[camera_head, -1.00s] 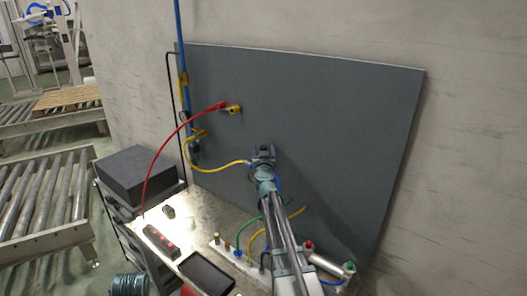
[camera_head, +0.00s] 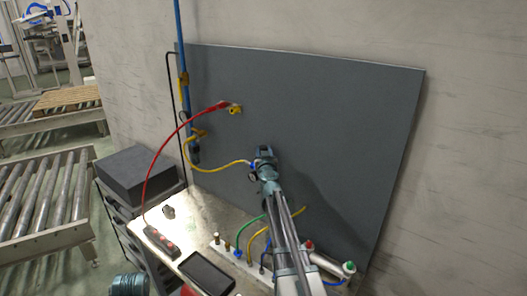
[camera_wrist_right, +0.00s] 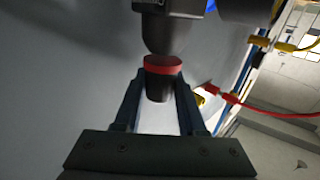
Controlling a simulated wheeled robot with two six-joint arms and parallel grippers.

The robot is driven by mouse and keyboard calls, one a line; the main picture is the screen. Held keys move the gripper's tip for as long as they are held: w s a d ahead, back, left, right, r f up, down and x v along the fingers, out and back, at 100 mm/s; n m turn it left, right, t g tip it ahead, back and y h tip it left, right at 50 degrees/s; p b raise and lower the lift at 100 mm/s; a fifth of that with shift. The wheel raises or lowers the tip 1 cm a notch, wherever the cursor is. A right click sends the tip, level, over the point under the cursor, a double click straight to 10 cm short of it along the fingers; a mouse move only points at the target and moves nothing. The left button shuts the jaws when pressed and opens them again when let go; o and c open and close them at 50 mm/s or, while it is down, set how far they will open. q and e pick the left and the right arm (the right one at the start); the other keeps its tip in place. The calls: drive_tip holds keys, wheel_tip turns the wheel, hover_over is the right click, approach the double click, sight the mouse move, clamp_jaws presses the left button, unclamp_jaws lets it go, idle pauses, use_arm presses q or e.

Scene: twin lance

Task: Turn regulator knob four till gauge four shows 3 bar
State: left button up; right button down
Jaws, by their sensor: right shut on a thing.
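My right gripper (camera_head: 265,152) reaches up to the grey panel (camera_head: 330,120) at the end of the yellow hose. In the right wrist view its two fingers (camera_wrist_right: 158,98) are shut on a dark round knob (camera_wrist_right: 158,90) with a red ring (camera_wrist_right: 163,65) at the regulator body (camera_wrist_right: 167,35). The fingers touch the knob on both sides. In the head view the gripper hides the knob. No gauge face can be read in either view.
A red hose (camera_head: 163,153) arcs to a yellow fitting (camera_head: 235,109) on the panel. A yellow hose (camera_head: 215,171) runs to the gripped regulator. A bench (camera_head: 205,245) below holds a black tray (camera_head: 206,273), a box with red buttons (camera_head: 162,241) and several fittings.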

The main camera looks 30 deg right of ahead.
drive_tip(key=n+y, duration=0.1)
drive_tip(key=y, duration=0.1)
drive_tip(key=n+t+y, duration=0.1)
drive_tip(key=n+y, duration=0.1)
drive_tip(key=y, duration=0.1)
drive_tip(key=n+y, duration=0.2)
drive_tip(key=shift+d+t, duration=0.25)
drive_tip(key=shift+t, duration=0.15)
drive_tip(key=n+y, duration=0.1)
drive_tip(key=y, duration=0.1)
drive_tip(key=n+y, duration=0.2)
drive_tip(key=y, duration=0.1)
drive_tip(key=shift+w+g, duration=0.1)
drive_tip(key=shift+g, duration=0.2)
drive_tip(key=shift+a+n+g+y, duration=0.15)
drive_tip(key=shift+n+g+y, duration=0.15)
drive_tip(key=shift+n+y, duration=0.6)
drive_tip(key=shift+y, duration=0.5)
drive_tip(key=shift+a, duration=0.1)
drive_tip(key=shift+c, duration=2.3)
unclamp_jaws()
drive_tip(key=v, duration=1.4)
drive_tip(key=shift+r, duration=0.1)
